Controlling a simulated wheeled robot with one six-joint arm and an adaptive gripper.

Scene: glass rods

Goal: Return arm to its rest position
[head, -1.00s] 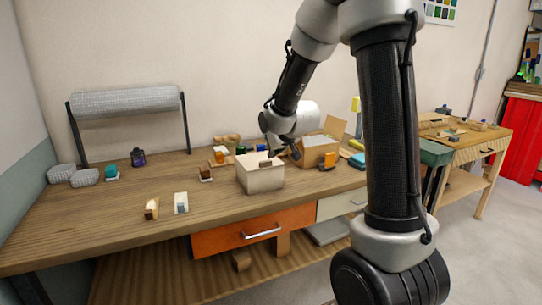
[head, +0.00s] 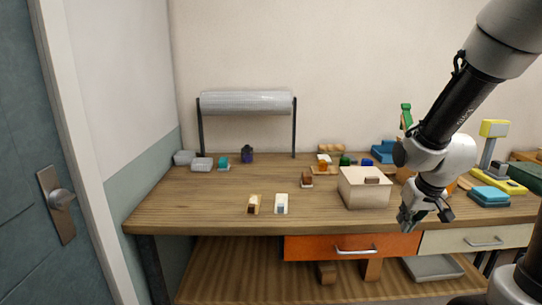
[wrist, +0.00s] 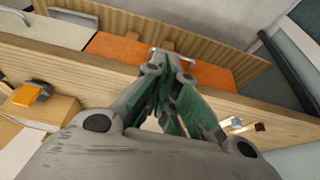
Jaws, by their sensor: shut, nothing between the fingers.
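My gripper (head: 428,217) hangs at the right in the head view, in front of the workbench's front edge and to the right of the cream lidded box (head: 365,190). Its fingers point down and hold nothing. In the wrist view the fingers (wrist: 172,98) are close together, with the bench edge and the orange drawer (wrist: 210,72) beyond them. The orange drawer also shows in the head view (head: 310,246), left of my gripper. My arm comes down from the upper right.
The wooden workbench (head: 200,212) carries two small blocks near its front, a roll on a stand (head: 246,103) at the back, and several small items. A yellow-topped scale (head: 494,128) and blue stack (head: 489,196) stand right. A door (head: 30,180) is at far left.

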